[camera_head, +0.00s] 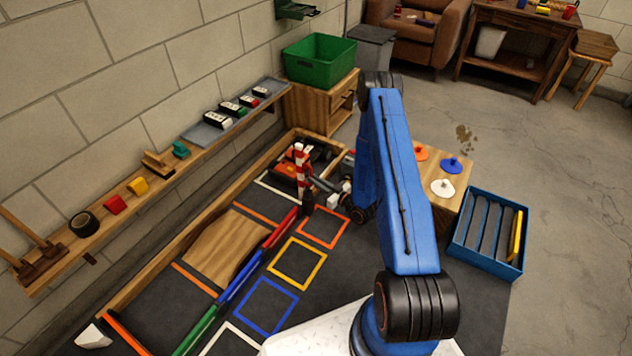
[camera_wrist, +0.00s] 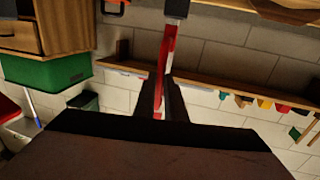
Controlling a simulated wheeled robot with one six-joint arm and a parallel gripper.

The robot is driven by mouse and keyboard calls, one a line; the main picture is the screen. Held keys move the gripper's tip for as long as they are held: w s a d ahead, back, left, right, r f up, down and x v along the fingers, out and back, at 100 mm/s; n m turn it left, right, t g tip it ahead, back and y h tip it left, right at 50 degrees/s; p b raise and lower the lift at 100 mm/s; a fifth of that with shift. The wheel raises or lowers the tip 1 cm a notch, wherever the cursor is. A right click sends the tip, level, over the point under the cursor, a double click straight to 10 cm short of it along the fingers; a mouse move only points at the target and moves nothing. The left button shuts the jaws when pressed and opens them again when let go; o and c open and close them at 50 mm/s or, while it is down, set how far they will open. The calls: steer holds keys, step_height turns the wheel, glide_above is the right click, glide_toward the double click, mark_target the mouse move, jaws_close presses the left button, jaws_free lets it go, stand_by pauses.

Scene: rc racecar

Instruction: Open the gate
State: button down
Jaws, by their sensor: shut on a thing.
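The gate's red-and-white striped bar (camera_head: 301,164) stands about upright in the head view, with a dark block (camera_head: 307,203) at its lower end. In the wrist view, which is upside down, the red bar (camera_wrist: 169,47) runs from a dark block (camera_wrist: 176,8) at the top down between my fingers. My gripper (camera_head: 313,183) reaches in from the right and is shut on the bar. The wrist view shows its two dark fingers (camera_wrist: 163,104) on either side of the bar. The contact is small and partly hidden in the head view.
An orange-and-black vehicle-like object (camera_head: 288,168) sits behind the bar. A wooden wall shelf (camera_head: 105,220) runs along the left. A wooden cabinet with a green crate (camera_head: 318,62) stands behind. A low wooden table (camera_head: 463,176) and a blue tray (camera_head: 488,262) are at right.

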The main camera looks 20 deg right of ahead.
steer(key=c, duration=1.8)
jaws_free()
steer(key=shift+f, duration=0.1)
steer(key=v, duration=1.7)
steer(key=shift+s+d, duration=0.1)
steer(key=shift+s, duration=0.05)
